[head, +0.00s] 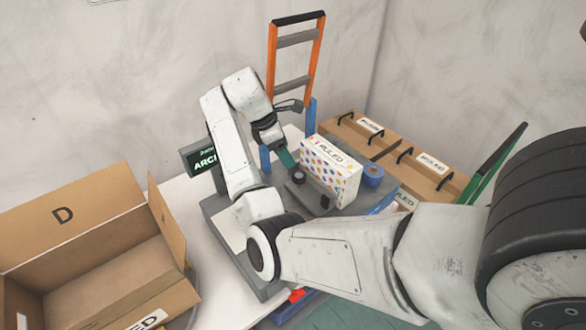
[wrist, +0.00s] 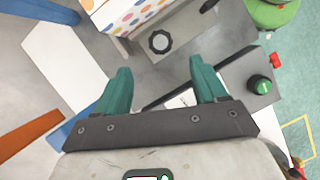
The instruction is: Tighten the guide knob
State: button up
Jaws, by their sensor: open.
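A round black knob with a pale centre (wrist: 159,41) sits on a grey plate (wrist: 185,30) in the wrist view. It also shows in the head view as a dark disc (head: 298,176) beside the dotted box. A second knob, with a green top (wrist: 263,85), stands on a grey block at the right of the wrist view. I cannot tell from a label which is the guide knob. My gripper (wrist: 159,68) is open and empty. Its teal fingers are spread, with the black knob beyond the gap between them. In the head view my gripper (head: 286,158) is close to the black knob.
A dotted white box (head: 330,172) stands right beside the black knob. A blue roll (head: 373,175) is to its right. Lidded cardboard boxes (head: 415,172) are at the back right, an orange ladder-like frame (head: 270,60) behind. An open carton (head: 90,245) is at left.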

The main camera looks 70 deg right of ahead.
aim_at(299, 175)
jog(key=x, duration=1)
jog(key=shift+f, duration=0.15)
jog(key=shift+c, duration=0.5)
jog(key=c, duration=1)
jog(key=shift+o, duration=0.2)
jog(key=m+y, duration=0.1)
jog(key=m, duration=0.2)
jog(key=shift+w+d+m, duration=0.1)
jog(key=shift+m, duration=0.3)
jog(key=shift+d+m+g+y, duration=0.15)
jog(key=shift+m+y, duration=0.3)
jog(key=shift+m, duration=0.5)
jog(key=shift+a+m+g+y, duration=0.15)
jog(key=shift+m+y, duration=0.3)
jog(key=shift+m, duration=0.5)
jog(key=shift+d, duration=0.1)
